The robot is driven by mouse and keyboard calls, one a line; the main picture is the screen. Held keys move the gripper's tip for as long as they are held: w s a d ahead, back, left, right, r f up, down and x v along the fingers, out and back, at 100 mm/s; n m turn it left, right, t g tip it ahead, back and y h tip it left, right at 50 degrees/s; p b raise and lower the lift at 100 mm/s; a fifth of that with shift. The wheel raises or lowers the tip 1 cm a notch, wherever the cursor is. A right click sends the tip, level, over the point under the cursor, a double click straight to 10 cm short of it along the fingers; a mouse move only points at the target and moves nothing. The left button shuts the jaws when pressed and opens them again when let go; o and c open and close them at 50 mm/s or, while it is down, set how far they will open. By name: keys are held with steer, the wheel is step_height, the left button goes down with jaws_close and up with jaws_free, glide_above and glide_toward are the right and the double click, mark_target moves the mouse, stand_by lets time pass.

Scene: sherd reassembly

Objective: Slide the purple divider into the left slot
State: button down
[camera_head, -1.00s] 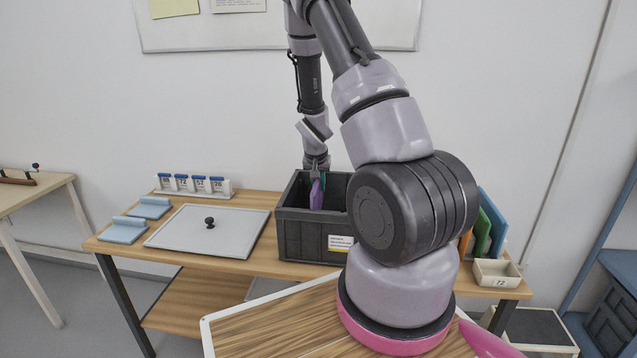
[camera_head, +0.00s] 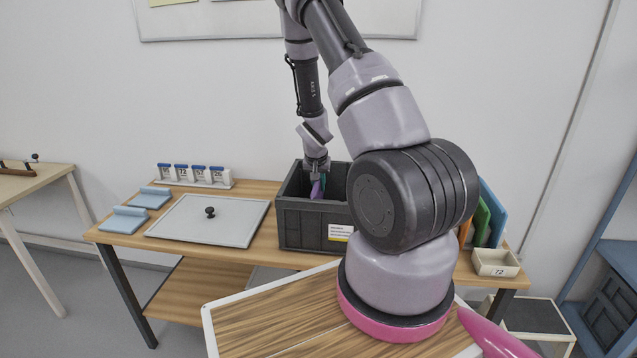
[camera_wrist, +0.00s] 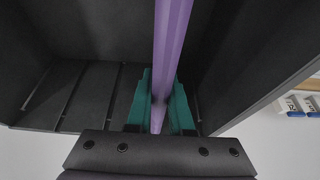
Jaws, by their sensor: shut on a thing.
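The purple divider (camera_head: 317,190) is upright inside the dark grey crate (camera_head: 312,226) on the table. The crate's front wall hides its lower part in the head view. My gripper (camera_head: 318,178) is shut on the divider and reaches down into the crate opening, left of its middle. In the wrist view the divider (camera_wrist: 172,42) stands edge-on between my teal fingers (camera_wrist: 159,104). Dark grooves (camera_wrist: 85,95) show on the crate's inside surface to the left. Whether the divider's lower edge sits in a slot cannot be seen.
A grey lid with a black knob (camera_head: 210,222) lies left of the crate. Coloured panels (camera_head: 490,220) and a small tray (camera_head: 496,263) stand right. My arm hides the crate's right part.

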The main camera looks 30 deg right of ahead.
mark_target(319, 193)
steer(key=shift+f, duration=1.6)
steer(key=c, duration=0.7)
jaws_free()
steer(key=shift+c, duration=0.2)
steer(key=v, duration=1)
steer(key=shift+s+r, duration=0.1)
steer(key=shift+r, duration=0.3)
